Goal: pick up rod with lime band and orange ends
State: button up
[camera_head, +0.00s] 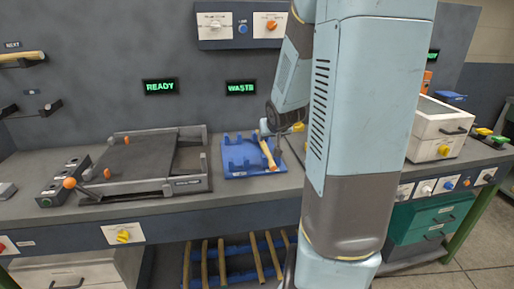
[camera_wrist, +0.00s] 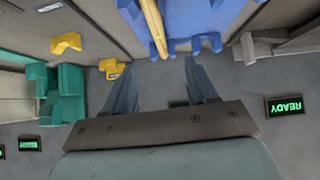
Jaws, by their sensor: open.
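A pale wooden rod (camera_head: 268,153) lies tilted on the right side of a blue cradle (camera_head: 240,172) on the bench. In the head view my arm hides much of the area right of the cradle.
A grey framed fixture (camera_head: 140,165) with orange knobs stands left of the cradle. Several rods (camera_head: 222,265) sit in a blue rack under the bench. Another rod (camera_head: 22,60) rests on the wall at left. READY (camera_head: 160,87) and WASTE (camera_head: 241,88) signs are lit.

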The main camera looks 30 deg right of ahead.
aim_at(265, 146)
jog(key=shift+w+d+f, duration=0.4)
jog(key=shift+f, duration=0.2)
jog(key=shift+x, duration=6.9)
jog(key=shift+c, duration=0.4)
grip_shut()
jog(key=shift+r, duration=0.1)
